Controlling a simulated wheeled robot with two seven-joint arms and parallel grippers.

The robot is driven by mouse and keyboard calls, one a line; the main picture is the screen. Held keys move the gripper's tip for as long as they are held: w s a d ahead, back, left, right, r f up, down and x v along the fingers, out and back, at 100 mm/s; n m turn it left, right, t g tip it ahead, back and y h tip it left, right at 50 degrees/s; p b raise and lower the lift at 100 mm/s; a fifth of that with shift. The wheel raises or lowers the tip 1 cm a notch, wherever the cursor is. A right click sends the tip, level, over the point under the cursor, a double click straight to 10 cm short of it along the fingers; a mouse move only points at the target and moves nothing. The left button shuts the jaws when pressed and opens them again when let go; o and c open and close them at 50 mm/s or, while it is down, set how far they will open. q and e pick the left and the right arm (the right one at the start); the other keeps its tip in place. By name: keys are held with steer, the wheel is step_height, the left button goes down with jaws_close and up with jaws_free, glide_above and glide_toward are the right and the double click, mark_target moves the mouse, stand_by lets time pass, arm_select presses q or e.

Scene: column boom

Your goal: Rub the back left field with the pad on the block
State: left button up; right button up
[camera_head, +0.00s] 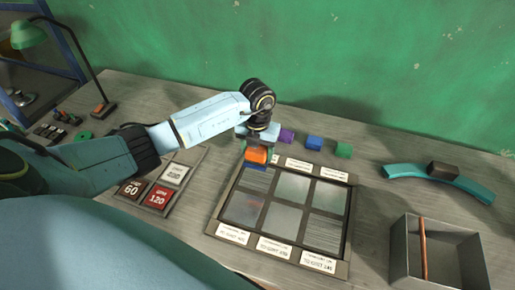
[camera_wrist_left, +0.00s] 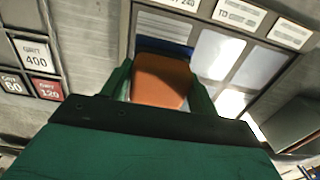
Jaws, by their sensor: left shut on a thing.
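My left gripper (camera_head: 257,143) points down at the back left of the framed board and is shut on an orange block (camera_head: 257,155). The block also shows in the left wrist view (camera_wrist_left: 160,80) between green fingers. A blue pad (camera_wrist_left: 165,47) is on the block's underside. The back left field (camera_head: 257,180) is a grey, finely lined plate, partly hidden by the block and gripper. The block is over its back edge; I cannot tell whether the pad touches the plate. My right gripper is not in view.
The framed board (camera_head: 349,230) holds several grey fields with labels. Grit tiles (camera_head: 160,196) lie to its left. Purple (camera_head: 287,135), blue (camera_head: 314,142) and green (camera_head: 344,150) blocks stand behind. A teal arc (camera_head: 400,171) with a dark block and an open grey box (camera_head: 405,245) are to the right.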

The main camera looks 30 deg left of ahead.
arm_select(q)
step_height(320, 180, down, 8)
steer(key=b, duration=0.5)
steer(key=shift+r+b, duration=0.25)
steer(key=shift+b, duration=0.1)
steer(key=shift+f+b, duration=0.55)
steer(key=shift+f, duration=0.2)
steer(key=shift+a, duration=0.15)
steer(key=shift+s+a, duration=0.2)
steer(key=shift+a, duration=0.6)
steer(key=shift+w+d+f, duration=0.1)
steer(key=shift+w+d, duration=0.1)
steer(key=shift+d, duration=0.7)
steer(key=shift+w+d+f, duration=0.1)
steer(key=shift+w+d, duration=0.1)
steer(key=shift+d, duration=0.85)
